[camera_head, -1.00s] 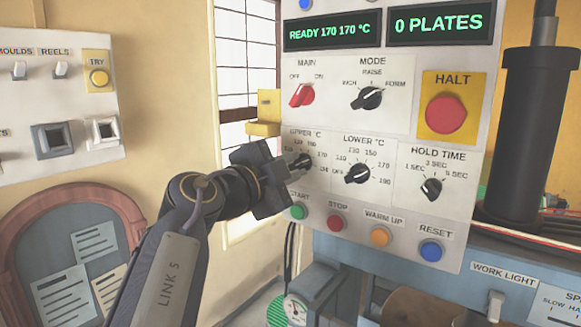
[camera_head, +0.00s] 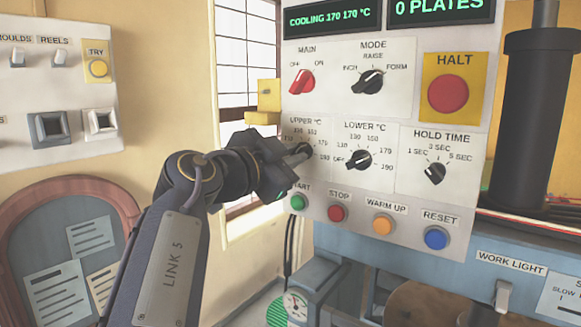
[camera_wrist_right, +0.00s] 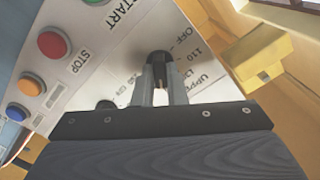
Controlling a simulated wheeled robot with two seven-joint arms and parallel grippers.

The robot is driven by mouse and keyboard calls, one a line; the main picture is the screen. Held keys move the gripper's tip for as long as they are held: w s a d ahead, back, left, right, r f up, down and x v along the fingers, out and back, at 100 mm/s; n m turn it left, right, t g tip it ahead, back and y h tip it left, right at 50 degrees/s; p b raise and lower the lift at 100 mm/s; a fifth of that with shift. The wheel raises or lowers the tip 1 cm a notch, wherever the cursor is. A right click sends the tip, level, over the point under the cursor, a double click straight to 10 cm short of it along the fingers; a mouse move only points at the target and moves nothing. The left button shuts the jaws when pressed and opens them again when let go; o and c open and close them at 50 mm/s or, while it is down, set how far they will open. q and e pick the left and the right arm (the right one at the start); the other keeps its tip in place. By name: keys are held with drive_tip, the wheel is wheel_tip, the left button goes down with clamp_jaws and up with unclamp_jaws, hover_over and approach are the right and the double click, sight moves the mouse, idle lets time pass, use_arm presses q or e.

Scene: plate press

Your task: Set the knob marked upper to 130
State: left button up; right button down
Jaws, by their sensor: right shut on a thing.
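The upper knob (camera_head: 306,151) is a black dial under the "UPPER °C" label on the white control panel, with marks from OFF to 190 around it. My right gripper (camera_head: 298,155) is shut on it, coming from the left. The right wrist view shows both fingers (camera_wrist_right: 161,85) around the dark knob (camera_wrist_right: 158,62), near the OFF and 110 marks. The gripper partly hides the dial, and I cannot read its pointer setting. The green display (camera_head: 333,16) reads "COOLING 170 170 °C". My left gripper is not in view.
The lower knob (camera_head: 359,159) sits close to the right. Start (camera_head: 298,202), stop (camera_head: 337,213), warm up (camera_head: 383,224) and reset (camera_head: 436,237) buttons lie below. The red halt button (camera_head: 448,94) is at upper right. A yellow block (camera_head: 264,117) juts out left of the panel.

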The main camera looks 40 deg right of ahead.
drive_tip(key=n+b, duration=0.1)
drive_tip(key=n, duration=1)
drive_tip(key=shift+n, duration=0.3)
idle(0.4)
drive_tip(key=c, duration=1.5)
unclamp_jaws()
drive_tip(key=shift+o, duration=0.2)
